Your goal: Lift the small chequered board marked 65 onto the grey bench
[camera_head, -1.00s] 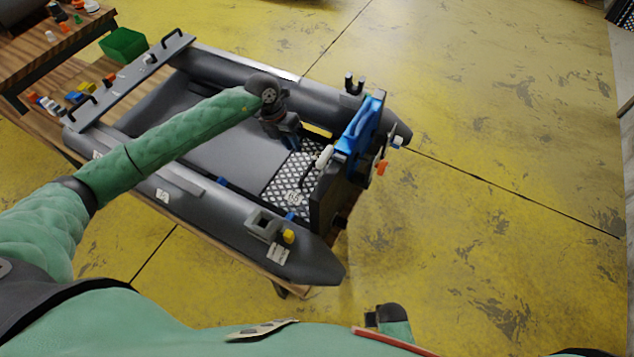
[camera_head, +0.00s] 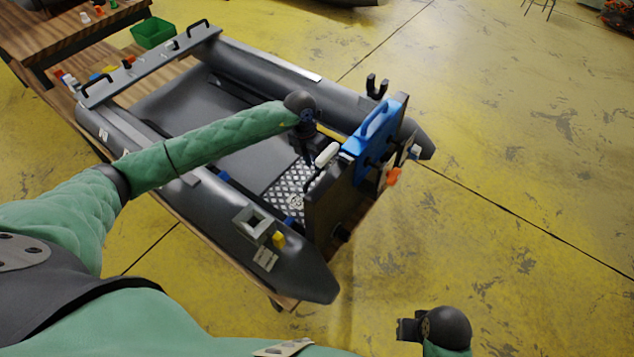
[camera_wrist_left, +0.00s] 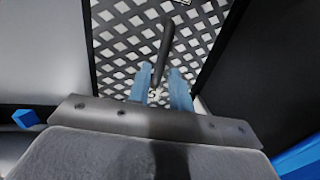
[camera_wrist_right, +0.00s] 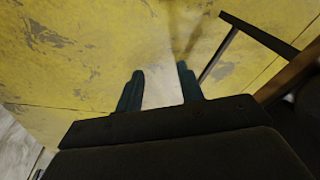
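The chequered black-and-white board (camera_head: 283,189) lies flat inside the inflatable boat, against the dark transom. A number mark on it is small and partly hidden. Its dark bar handle shows in the left wrist view (camera_wrist_left: 166,45). My left gripper (camera_head: 311,160) is just above the board. In the left wrist view its two blue fingers (camera_wrist_left: 162,75) are apart, with the handle's near end between them in the picture; contact cannot be told. The grey bench (camera_head: 150,66) spans the boat's far end and has black handles. My right gripper (camera_wrist_right: 160,80) is open and empty over the floor.
A blue clamp-like part (camera_head: 376,130) stands on the transom (camera_head: 345,196) beside my left gripper. Grey boat tubes (camera_head: 285,72) flank the board. A green bin (camera_head: 153,32) and small parts sit on wooden tables at the upper left.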

